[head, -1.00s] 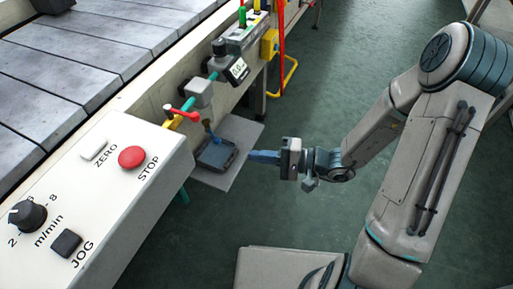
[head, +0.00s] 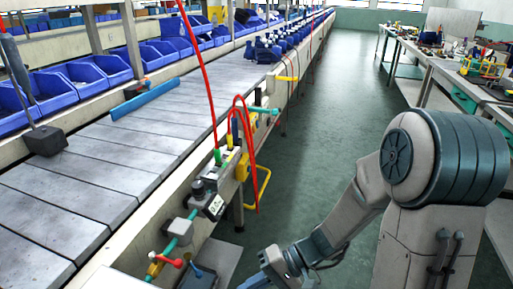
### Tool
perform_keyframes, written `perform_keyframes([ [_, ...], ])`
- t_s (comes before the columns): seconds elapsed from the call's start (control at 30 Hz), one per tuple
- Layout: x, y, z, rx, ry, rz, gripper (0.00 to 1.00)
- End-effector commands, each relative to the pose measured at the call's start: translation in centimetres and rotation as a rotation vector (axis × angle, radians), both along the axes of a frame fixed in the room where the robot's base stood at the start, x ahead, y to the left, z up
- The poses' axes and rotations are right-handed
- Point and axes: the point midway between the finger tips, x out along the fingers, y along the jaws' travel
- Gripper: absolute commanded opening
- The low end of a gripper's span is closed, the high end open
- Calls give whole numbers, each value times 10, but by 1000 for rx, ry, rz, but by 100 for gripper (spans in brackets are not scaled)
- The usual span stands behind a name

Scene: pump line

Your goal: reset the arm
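My gripper (head: 254,281) is at the bottom of the head view, beside the lower side of the pump line. Its fingers are blue and partly cut off by the picture's lower edge, so I cannot tell whether they are open or shut. A dark tray (head: 199,277) on a grey plate (head: 222,258) lies just left of the gripper, under the line's edge. My arm reaches down to the gripper from the right.
The slatted conveyor (head: 150,137) runs away at left, with blue bins (head: 105,72) beyond it. A red-handled valve (head: 168,261), a gauge (head: 214,206) and red hoses (head: 245,140) line its side. A workbench (head: 440,55) stands at right. The green floor aisle (head: 325,125) between is clear.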

Motion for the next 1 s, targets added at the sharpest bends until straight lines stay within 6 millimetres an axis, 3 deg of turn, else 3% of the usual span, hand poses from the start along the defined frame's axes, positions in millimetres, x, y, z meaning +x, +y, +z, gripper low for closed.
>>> perform_keyframes([
  [0.03,-5,-6,32,-64,-19,28,0],
  [0.37,-25,-64,139,-509,-138,84,0],
  [0.7,-24,-130,272,-899,-364,-57,0],
  [0.8,-22,-145,304,-971,-427,-115,0],
  [0.93,-21,-158,329,-1026,-483,-170,0],
  [0.97,-21,-161,332,-1033,-490,-179,3],
  [1.0,-21,-163,335,-1041,-498,-188,14],
])
